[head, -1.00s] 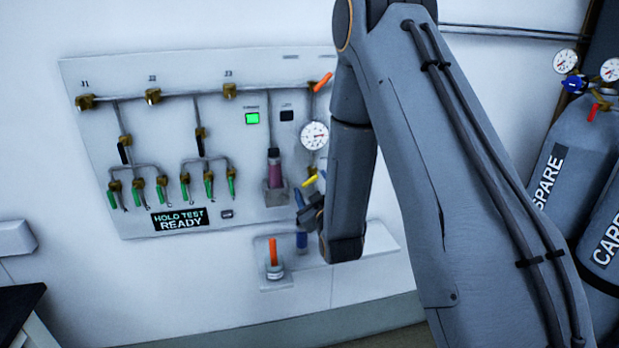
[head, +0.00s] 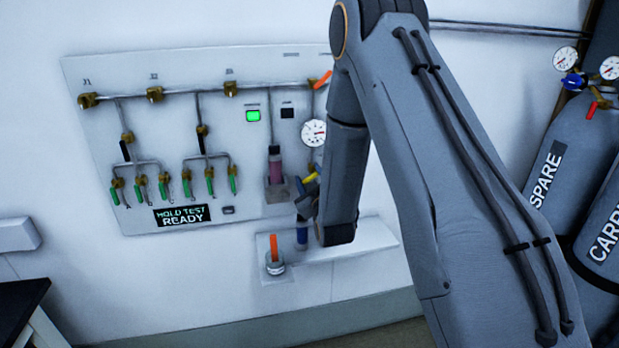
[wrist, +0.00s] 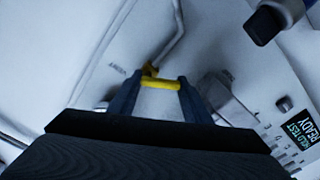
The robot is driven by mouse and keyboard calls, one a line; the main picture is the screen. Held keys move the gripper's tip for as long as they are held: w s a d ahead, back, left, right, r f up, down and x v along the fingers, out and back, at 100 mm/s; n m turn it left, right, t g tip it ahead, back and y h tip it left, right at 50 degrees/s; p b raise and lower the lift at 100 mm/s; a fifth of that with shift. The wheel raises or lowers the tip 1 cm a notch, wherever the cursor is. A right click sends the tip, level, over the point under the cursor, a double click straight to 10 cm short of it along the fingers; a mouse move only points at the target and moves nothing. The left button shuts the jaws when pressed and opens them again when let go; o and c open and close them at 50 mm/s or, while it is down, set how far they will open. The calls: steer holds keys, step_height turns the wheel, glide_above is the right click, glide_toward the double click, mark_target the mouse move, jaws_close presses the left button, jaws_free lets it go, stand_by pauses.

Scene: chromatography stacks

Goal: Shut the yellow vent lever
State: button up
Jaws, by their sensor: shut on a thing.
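The yellow vent lever (head: 310,178) is on the right part of the wall panel, below the round gauge (head: 313,133). My gripper (head: 304,193) reaches it from below, and my arm hides part of that area in the head view. In the wrist view, the yellow lever (wrist: 160,85) lies crosswise between the two blue fingertips of my gripper (wrist: 158,90). The fingers are shut on it. A brass fitting shows just behind the lever, with a bent grey pipe leading away.
A shelf (head: 345,257) below the panel holds a clear-based piece with an orange stick (head: 275,250). A pink-filled column (head: 275,168) stands left of the lever. The display (head: 182,216) reads HOLD TEST READY. Gas cylinders (head: 570,170) stand at right.

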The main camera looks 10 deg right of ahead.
steer(key=m+b, duration=0.1)
steer(key=m, duration=0.1)
steer(key=shift+r+m+b, duration=0.15)
steer(key=shift+m+b, duration=0.15)
steer(key=shift+m, duration=0.1)
steer(key=shift+r+m+b, duration=0.2)
steer(key=shift+m+b, duration=0.2)
steer(key=shift+m, duration=0.45)
steer(key=shift+r+m+b, duration=0.15)
steer(key=shift+m+b, duration=0.25)
steer(key=shift+m, duration=0.45)
steer(key=o, duration=1.1)
steer(key=shift+c, duration=0.2)
steer(key=s+b, duration=0.2)
steer(key=s, duration=0.5)
steer(key=shift+s, duration=0.4)
